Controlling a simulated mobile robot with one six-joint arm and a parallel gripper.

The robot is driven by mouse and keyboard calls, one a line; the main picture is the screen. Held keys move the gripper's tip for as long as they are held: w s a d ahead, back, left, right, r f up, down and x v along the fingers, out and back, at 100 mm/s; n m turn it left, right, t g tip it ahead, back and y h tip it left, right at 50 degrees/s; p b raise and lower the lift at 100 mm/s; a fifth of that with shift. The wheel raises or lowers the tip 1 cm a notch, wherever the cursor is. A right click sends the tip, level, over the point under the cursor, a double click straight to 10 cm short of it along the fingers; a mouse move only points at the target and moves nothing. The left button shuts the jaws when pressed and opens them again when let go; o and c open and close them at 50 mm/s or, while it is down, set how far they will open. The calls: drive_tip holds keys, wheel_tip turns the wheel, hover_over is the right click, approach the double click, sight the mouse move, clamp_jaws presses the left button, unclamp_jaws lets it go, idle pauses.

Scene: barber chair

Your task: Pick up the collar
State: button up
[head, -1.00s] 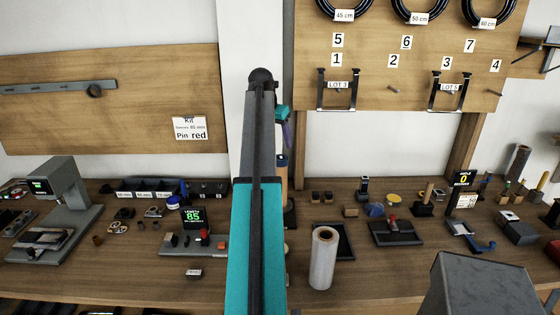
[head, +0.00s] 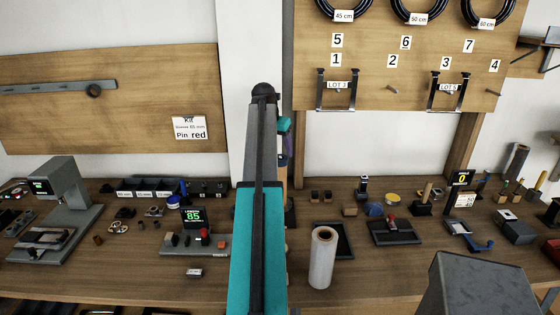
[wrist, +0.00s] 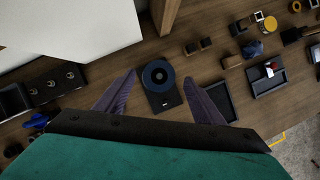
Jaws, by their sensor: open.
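I cannot tell for sure which piece is the collar. In the wrist view a round dark-blue ring-like piece (wrist: 158,75) with a dark centre sits on a black base plate (wrist: 166,101) on the bench. My gripper (wrist: 160,77) is open, its two purple fingers apart on either side of this piece in the picture. Nothing is held, and the height of the fingers above it is hard to judge. In the head view my arm hides most of my gripper and that piece. Small metal rings (head: 118,227) lie at the left of the bench.
A black tray (head: 345,250) and a pale upright roll (head: 322,257) stand right of my arm. A tray with a red-knobbed part (head: 395,232) is further right. A grey press (head: 60,215) and a gauge reading 85 (head: 193,218) stand left. A wooden post (wrist: 166,10) rises behind the blue piece.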

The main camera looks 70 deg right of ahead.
sight(280, 156)
drive_tip(key=shift+p+x, duration=0.5)
drive_tip(key=shift+x, duration=1.4)
drive_tip(key=shift+a+f, duration=0.1)
drive_tip(key=shift+a, duration=0.1)
drive_tip(key=shift+w, duration=0.1)
drive_tip(key=c, duration=1.2)
drive_tip(key=shift+o, duration=0.2)
drive_tip(key=shift+r+b, duration=0.7)
drive_tip(key=shift+r, duration=1)
drive_tip(key=s+a+r+b, duration=0.1)
drive_tip(key=s+a+b, duration=0.1)
drive_tip(key=a, duration=1.3)
drive_tip(key=shift+s+a+r+b, duration=0.3)
drive_tip(key=shift+s+a+b, duration=0.1)
drive_tip(key=shift+b, duration=0.2)
drive_tip(key=shift+w, duration=0.1)
